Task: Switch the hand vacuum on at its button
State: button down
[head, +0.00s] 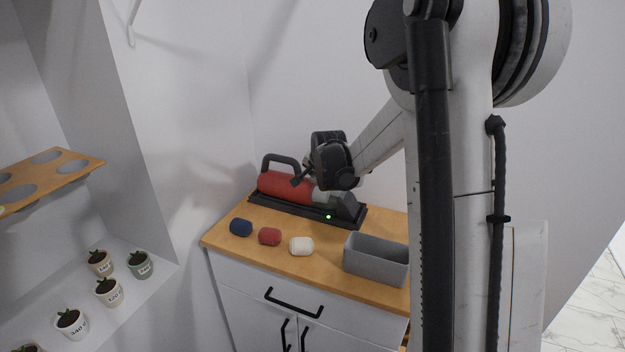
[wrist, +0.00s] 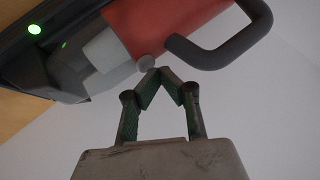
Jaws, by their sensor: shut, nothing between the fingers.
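The hand vacuum (head: 284,187), with a red body, dark handle and grey front, lies on a black base (head: 258,200) on the wooden cabinet top. It shows upside down in the wrist view (wrist: 160,25). A small round grey knob, seemingly the button (wrist: 146,62), sits at the edge of the red body near the handle. My gripper (wrist: 163,74) is shut and empty, its fingertips right beside the knob; I cannot tell whether they touch. In the head view my gripper (head: 298,180) is over the vacuum's middle and hides part of it. A green light (head: 328,217) glows at the base's front.
A navy (head: 241,227), a red (head: 269,236) and a white (head: 301,246) small rounded object lie in front of the vacuum. A grey open bin (head: 376,262) stands to the right. White walls are close behind and left. Potted plants stand on a shelf (head: 150,277) at left.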

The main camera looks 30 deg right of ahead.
aim_at(313, 179)
jog(key=shift+f, duration=0.35)
dwell(0.3)
jog(key=shift+r, duration=0.95)
notch_tip(313, 179, up, 6)
jog(key=p, duration=0.3)
jog(key=shift+p, duration=0.4)
